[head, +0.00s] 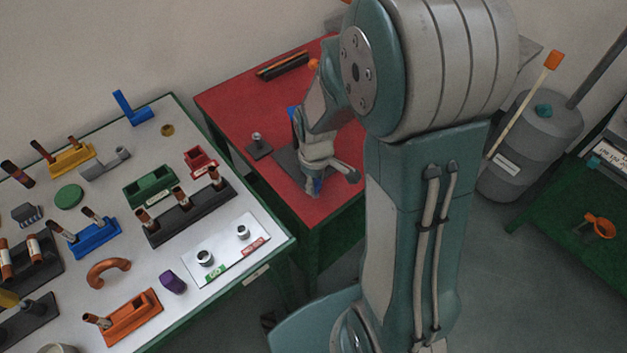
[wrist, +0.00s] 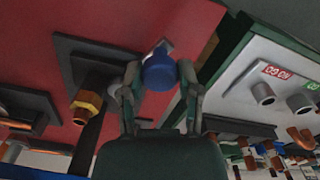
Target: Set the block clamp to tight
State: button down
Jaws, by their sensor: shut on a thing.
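My gripper (wrist: 160,78) is shut on a blue rounded knob (wrist: 160,69), with one finger on each side of it. A short grey metal piece shows just beyond the knob. In the head view my gripper (head: 316,178) is low over a dark flat plate (head: 285,160) on the red table top, and some blue shows beside it. I take the knob to be the block clamp's handle; the clamp's body is mostly hidden behind my gripper. Whether the clamp is loose or tight cannot be told.
A small plate with a post (head: 258,147) stands left of my gripper on the red table (head: 228,98). A dark plate with a brass nut (wrist: 86,105) shows in the wrist view. A grey workbench (head: 228,205) at left is crowded with fixtures. A grey drum (head: 530,130) stands right.

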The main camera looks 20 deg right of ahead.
jog(key=shift+c, duration=1.5)
grip_release()
jog(key=shift+w+r, duration=0.1)
notch_tip(320, 180, up, 12)
jog(key=shift+f, duration=0.2)
jog(key=s+a+r+m+t, duration=0.2)
jog(key=s+r+m+t, duration=0.3)
jog(key=s+r, duration=0.5)
jog(key=s+m, duration=0.2)
jog(key=s, duration=0.1)
jog(key=shift+a+r+m+t, duration=0.25)
jog(key=shift+r+m+t, duration=0.05)
jog(key=shift+r+m, duration=0.1)
